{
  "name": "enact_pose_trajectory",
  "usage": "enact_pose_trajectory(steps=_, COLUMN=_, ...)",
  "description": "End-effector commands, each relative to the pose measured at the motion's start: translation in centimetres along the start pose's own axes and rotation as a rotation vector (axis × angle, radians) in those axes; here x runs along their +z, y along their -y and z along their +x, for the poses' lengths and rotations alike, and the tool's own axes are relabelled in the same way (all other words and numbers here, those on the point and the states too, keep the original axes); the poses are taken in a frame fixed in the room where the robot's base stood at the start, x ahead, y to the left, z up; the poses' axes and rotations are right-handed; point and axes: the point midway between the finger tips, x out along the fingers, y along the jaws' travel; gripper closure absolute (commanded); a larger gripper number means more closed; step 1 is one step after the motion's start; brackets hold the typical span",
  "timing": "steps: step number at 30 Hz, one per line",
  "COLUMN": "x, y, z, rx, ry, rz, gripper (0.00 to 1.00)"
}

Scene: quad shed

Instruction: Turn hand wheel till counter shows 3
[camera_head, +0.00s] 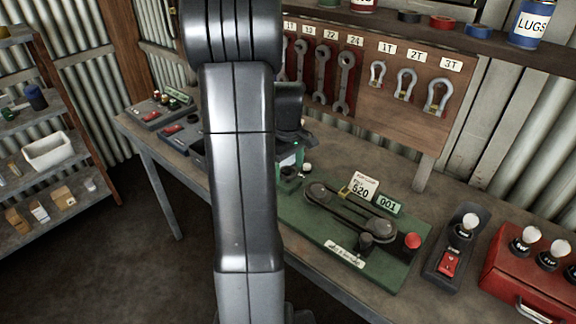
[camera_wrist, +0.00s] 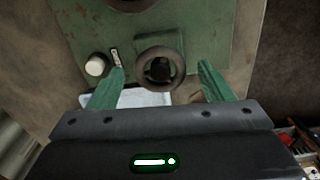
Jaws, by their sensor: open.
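A green board (camera_head: 300,215) on the bench carries two dark pulleys joined by a belt (camera_head: 345,212), a black knob and a red knob (camera_head: 412,240). Its counter (camera_head: 389,205) reads 001. In the wrist view, my gripper (camera_wrist: 161,70) is open and empty, its green fingers either side of a dark round ring or wheel (camera_wrist: 160,54) on a green plate (camera_wrist: 215,30). I cannot tell whether they touch it. A white knob (camera_wrist: 95,65) sits left of the wheel. My arm hides much of the green machine (camera_head: 291,160) in the head view.
A card marked 520 (camera_head: 360,187) stands behind the belt. A lever box with a red switch (camera_head: 448,262) and a red box (camera_head: 530,275) stand at right. Wrenches (camera_head: 345,82) and shackles hang behind. Switch boxes (camera_head: 165,108) lie left. Shelving (camera_head: 50,150) stands far left.

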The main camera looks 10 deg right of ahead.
Motion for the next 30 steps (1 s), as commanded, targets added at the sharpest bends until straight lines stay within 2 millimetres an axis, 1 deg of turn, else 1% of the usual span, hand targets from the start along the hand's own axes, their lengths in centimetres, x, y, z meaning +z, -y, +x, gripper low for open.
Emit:
enact_pose_trajectory(steps=4, x=0.0, y=0.0, z=-0.5, rx=0.001, ry=-0.001, rz=0.0, gripper=0.26)
enact_pose_trajectory(steps=8, x=0.0, y=0.0, z=-2.2, rx=0.003, ry=-0.003, rz=0.0, gripper=0.26)
enact_pose_trajectory(steps=15, x=-0.1, y=-0.1, z=-7.7, rx=0.004, ry=-0.004, rz=0.0, gripper=0.26)
enact_pose_trajectory(steps=18, x=-0.1, y=-0.1, z=-9.9, rx=0.004, ry=-0.004, rz=0.0, gripper=0.26)
enact_pose_trajectory(steps=21, x=0.0, y=0.0, z=-11.6, rx=0.002, ry=-0.003, rz=0.0, gripper=0.26)
enact_pose_trajectory(steps=24, x=-0.1, y=-0.1, z=-12.8, rx=0.002, ry=-0.002, rz=0.0, gripper=0.26)
enact_pose_trajectory(steps=30, x=0.0, y=0.0, z=-13.8, rx=0.0, ry=0.0, rz=0.0, gripper=0.26)
